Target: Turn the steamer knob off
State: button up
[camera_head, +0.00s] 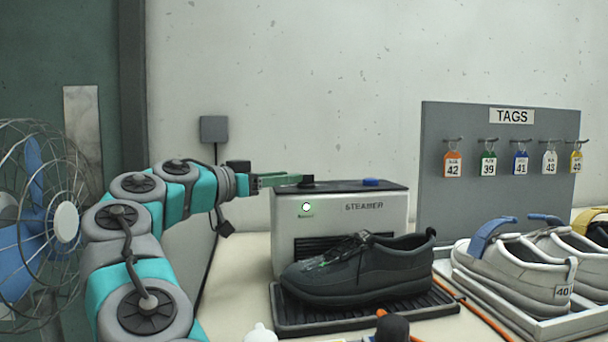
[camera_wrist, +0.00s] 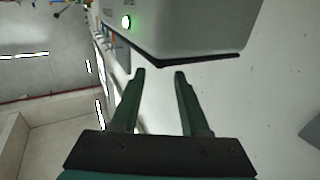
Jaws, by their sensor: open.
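The steamer (camera_head: 380,213) is a pale grey box with a dark top (camera_head: 340,186), standing against the wall. A black knob (camera_head: 307,182) sits on the left of the top. A green light (camera_head: 306,207) glows on the front. My gripper (camera_head: 297,179) reaches in from the left at the knob's height, its green fingertips close to the knob; I cannot tell if they touch it. In the wrist view my gripper (camera_wrist: 159,73) is open with nothing seen between the fingers. The steamer body (camera_wrist: 195,28) and lit green light (camera_wrist: 126,22) show beyond; the knob is not distinguishable there.
A dark shoe (camera_head: 365,268) rests on a black tray (camera_head: 350,318) in front. A tag board (camera_head: 440,180) and white shoes (camera_head: 515,265) stand right. A caged fan (camera_head: 40,215) is at left.

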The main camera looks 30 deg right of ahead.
aim_at(308, 175)
jog(key=p+x, duration=0.1)
jog(key=x, duration=0.6)
jog(key=shift+a, duration=0.1)
grip_shut()
dwell(0.4)
